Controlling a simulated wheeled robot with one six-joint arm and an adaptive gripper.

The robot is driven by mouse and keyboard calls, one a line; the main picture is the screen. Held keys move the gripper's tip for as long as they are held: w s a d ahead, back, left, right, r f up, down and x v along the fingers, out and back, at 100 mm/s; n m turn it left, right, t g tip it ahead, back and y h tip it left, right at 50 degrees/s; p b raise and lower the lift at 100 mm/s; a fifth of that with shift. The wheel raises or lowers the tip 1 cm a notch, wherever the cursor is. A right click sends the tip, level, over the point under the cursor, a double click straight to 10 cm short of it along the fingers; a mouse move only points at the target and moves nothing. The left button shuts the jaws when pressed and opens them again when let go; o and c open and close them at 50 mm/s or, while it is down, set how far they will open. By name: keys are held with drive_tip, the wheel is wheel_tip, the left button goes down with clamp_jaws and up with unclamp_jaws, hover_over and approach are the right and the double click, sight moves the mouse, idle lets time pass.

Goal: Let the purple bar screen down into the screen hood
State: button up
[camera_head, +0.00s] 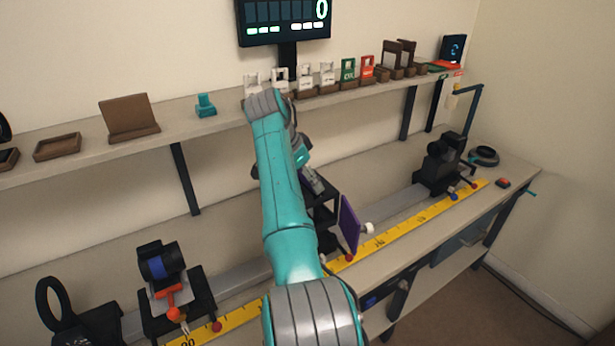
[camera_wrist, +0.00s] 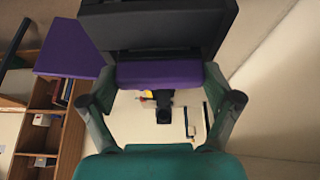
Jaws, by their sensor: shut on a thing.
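My gripper (camera_wrist: 158,80) is shut on a purple piece (camera_wrist: 158,74), which I take to be the bar screen; it shows edge-on between the fingertips in the wrist view. A black body (camera_wrist: 160,28), probably the screen hood, lies just beyond it. Whether the two touch or the screen is inside, I cannot tell. In the head view my gripper (camera_head: 311,180) is partly hidden behind my arm, at the top of the black hood (camera_head: 325,212). A flat purple panel (camera_head: 349,222) stands at the hood's right side; it also shows at upper left in the wrist view (camera_wrist: 70,50).
A grey rail with a yellow scale (camera_head: 410,228) runs along the bench. A lens carriage (camera_head: 160,265) stands at left and a black unit (camera_head: 440,165) at right. A shelf (camera_head: 60,172) with holders and a display (camera_head: 285,20) lies behind. A white knob (camera_head: 367,228) is beside the purple panel.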

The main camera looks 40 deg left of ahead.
drive_tip(key=shift+f, duration=0.6)
idle(0.3)
drive_tip(key=o, duration=1.3)
drive_tip(key=v, duration=1.2)
